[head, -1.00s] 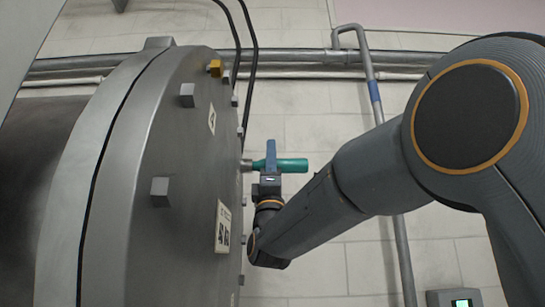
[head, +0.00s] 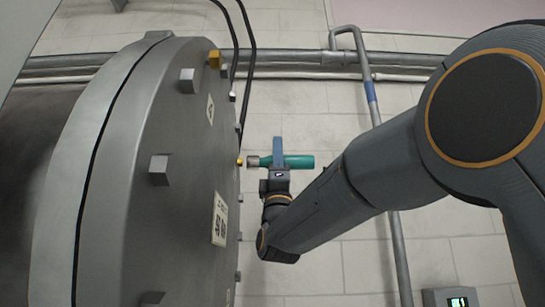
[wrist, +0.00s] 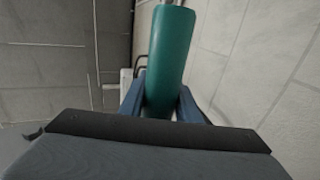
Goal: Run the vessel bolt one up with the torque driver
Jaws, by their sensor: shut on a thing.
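The torque driver (head: 298,161) has a teal body and a grey socket at its left end. My gripper (head: 277,158) is shut on it with blue fingers, and the driver lies about level, socket toward the vessel. A gold bolt (head: 240,161) on the rim of the grey round vessel (head: 170,220) lies just left of the socket, in line with it, with a small gap between. In the wrist view the driver body (wrist: 170,60) stands between my two blue fingers; its socket and the bolt do not show there.
Another gold bolt (head: 214,60) sits at the vessel's upper rim among several grey bolts. Black cables hang behind the vessel. Grey pipes (head: 395,240) run along the tiled wall. A small box with a green display (head: 457,301) is at the lower right.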

